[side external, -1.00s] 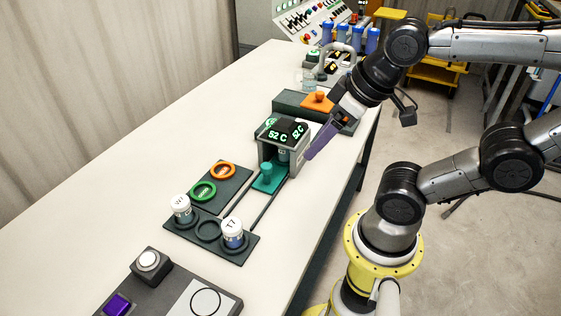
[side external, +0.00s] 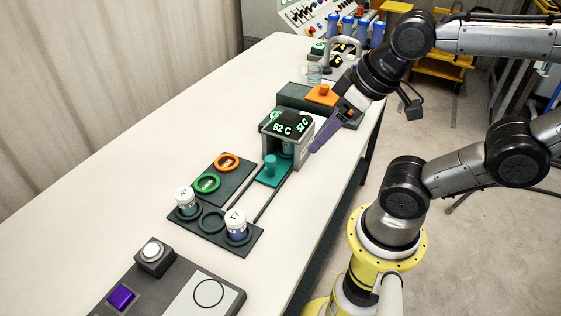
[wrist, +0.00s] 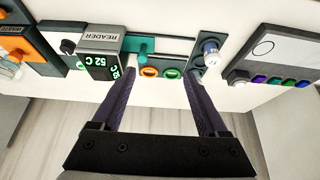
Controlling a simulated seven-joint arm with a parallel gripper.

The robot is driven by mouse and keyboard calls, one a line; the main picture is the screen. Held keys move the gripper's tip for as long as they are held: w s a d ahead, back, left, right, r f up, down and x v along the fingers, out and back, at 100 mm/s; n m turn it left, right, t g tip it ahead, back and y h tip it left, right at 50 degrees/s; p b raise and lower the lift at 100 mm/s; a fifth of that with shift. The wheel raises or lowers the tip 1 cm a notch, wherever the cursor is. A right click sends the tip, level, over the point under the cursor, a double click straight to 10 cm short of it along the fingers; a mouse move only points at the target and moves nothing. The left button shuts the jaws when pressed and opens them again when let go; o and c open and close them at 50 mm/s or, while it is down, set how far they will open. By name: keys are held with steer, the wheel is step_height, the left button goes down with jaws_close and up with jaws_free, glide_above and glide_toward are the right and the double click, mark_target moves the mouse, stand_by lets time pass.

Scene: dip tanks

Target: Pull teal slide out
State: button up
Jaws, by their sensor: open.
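The teal slide (side external: 273,176) is a flat plate with an upright round knob. It sticks out of the front opening of the grey reader (side external: 287,127), whose display reads 52 C. The teal slide (wrist: 140,46) also shows in the wrist view, beside the reader. My gripper (side external: 313,150) has purple fingers and hangs to the right of the reader, apart from the slide. In the wrist view my gripper (wrist: 157,62) is open, with nothing between its fingers.
A dark rack (side external: 213,221) holds two white-capped vials, with an empty ring between them. Green and orange rings (side external: 207,183) lie on a dark plate left of the slide rails. An orange-topped block (side external: 322,95) stands behind the reader. The table's left side is clear.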

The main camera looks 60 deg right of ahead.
steer(key=shift+c, duration=0.9)
steer(key=n+g, duration=0.3)
steer(key=g, duration=0.3)
glide_above(271, 158)
steer(key=f, duration=0.2)
step_height(271, 158, down, 13)
steer(key=shift+f, duration=0.1)
jaws_close()
stand_by(0.7)
